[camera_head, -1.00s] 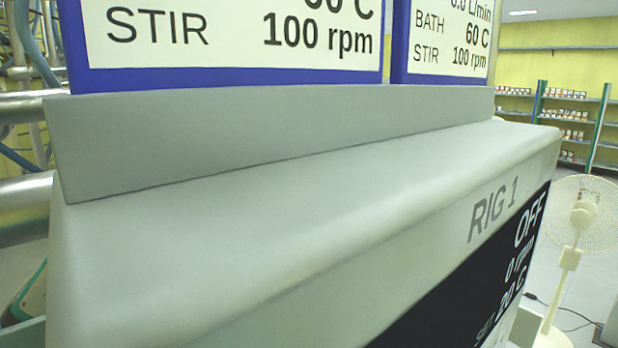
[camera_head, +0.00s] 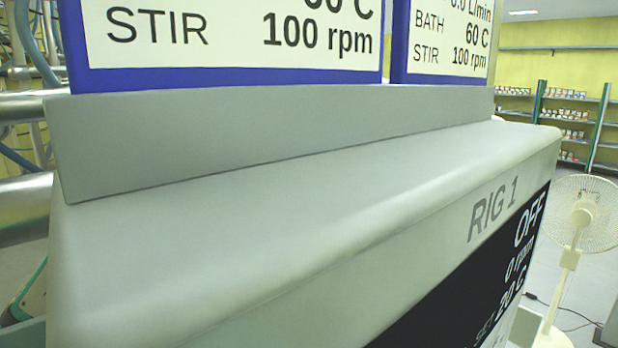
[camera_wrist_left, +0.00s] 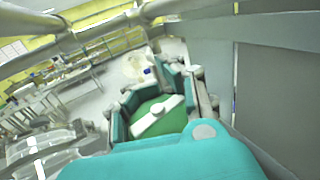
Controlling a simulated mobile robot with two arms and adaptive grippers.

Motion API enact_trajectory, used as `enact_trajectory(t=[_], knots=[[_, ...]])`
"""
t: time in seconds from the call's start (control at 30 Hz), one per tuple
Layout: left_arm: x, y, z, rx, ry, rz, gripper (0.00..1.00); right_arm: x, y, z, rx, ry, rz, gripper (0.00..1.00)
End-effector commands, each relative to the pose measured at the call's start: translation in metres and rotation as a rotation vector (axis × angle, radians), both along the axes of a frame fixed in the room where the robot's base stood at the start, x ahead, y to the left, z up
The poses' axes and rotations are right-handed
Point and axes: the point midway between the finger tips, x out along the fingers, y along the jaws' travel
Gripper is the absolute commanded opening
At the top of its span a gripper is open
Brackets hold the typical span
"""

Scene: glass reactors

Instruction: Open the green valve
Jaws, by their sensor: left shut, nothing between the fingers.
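My left gripper (camera_wrist_left: 158,92) is teal and fills the lower middle of the left wrist view. Its fingers are shut and empty. A green surface with a pale bar across it (camera_wrist_left: 155,117) shows between the finger links; I cannot tell whether it is the green valve or part of the gripper. No green valve can be made out clearly in the head view. My right gripper is in neither view.
A large grey housing marked RIG 1 (camera_head: 300,220) fills the head view, with display panels (camera_head: 230,40) above it. Metal pipes (camera_head: 25,205) run at the left. A white fan (camera_head: 580,215) and shelves (camera_head: 570,110) stand at the right. A grey wall (camera_wrist_left: 285,80) is close in the wrist view.

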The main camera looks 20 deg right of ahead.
Motion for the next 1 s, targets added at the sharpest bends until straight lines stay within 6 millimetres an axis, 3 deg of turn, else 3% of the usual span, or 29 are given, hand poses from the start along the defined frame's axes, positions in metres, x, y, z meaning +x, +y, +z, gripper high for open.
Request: enact_trajectory(t=[0.03, 0.4, 0.73, 0.87, 1.0], knots=[[0.001, 0.001, 0.002, -0.004, -0.002, 0.004, 0.08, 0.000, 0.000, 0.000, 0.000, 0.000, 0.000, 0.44], [0.000, 0.000, 0.001, -0.001, 0.000, 0.001, 0.54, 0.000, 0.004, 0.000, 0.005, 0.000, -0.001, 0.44], [0.001, 0.005, 0.000, 0.000, 0.001, 0.002, 0.54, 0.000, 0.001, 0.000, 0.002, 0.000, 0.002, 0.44], [0.002, 0.024, 0.000, 0.000, 0.001, 0.004, 0.54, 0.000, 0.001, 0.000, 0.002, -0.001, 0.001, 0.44], [0.003, 0.054, 0.000, 0.000, 0.002, 0.005, 0.54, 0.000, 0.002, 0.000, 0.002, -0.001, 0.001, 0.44]])
